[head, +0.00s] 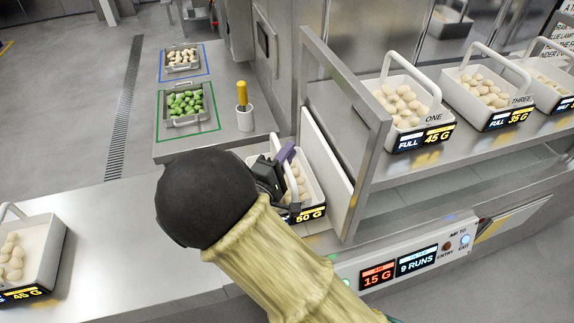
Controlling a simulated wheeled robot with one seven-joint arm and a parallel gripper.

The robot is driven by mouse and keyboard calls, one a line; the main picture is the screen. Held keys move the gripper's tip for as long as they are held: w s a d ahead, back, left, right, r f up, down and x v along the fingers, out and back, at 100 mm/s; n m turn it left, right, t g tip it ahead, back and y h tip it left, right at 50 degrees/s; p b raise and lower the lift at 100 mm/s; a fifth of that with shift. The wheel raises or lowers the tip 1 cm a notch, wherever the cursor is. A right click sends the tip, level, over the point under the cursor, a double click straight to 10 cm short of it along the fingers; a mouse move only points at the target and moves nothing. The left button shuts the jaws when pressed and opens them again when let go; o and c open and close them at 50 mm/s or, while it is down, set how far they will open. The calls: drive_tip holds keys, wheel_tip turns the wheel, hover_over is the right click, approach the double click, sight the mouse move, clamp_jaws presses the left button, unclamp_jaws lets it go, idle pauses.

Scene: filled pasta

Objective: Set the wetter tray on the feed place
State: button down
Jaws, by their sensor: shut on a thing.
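My gripper (283,165) is at the white tray (315,190) beside the upright metal frame. It is shut, apparently on that tray's handle, though my own arm hides the grip and much of the tray. This tray holds beige pasta and its front display reads 50 G. Another white tray (50,255) of beige pasta stands at the far left, with a display reading 45 G. Which tray is the wetter one, I cannot tell from looks. No spot is legibly marked as the feed place.
Tray ONE (408,105), tray THREE (485,95) and another at the right edge stand on the shelf. A metal frame (350,140) rises beside my gripper. The panel (405,265) reads 15 G and 9 RUNS. Green pasta (186,104) and a yellow-handled tool (241,92) sit behind.

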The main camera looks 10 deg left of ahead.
drive_tip(key=shift+f, duration=1.95)
drive_tip(key=c, duration=1.4)
unclamp_jaws()
drive_tip(key=b+v, duration=0.1)
drive_tip(key=v, duration=1.1)
drive_tip(key=shift+b, duration=0.35)
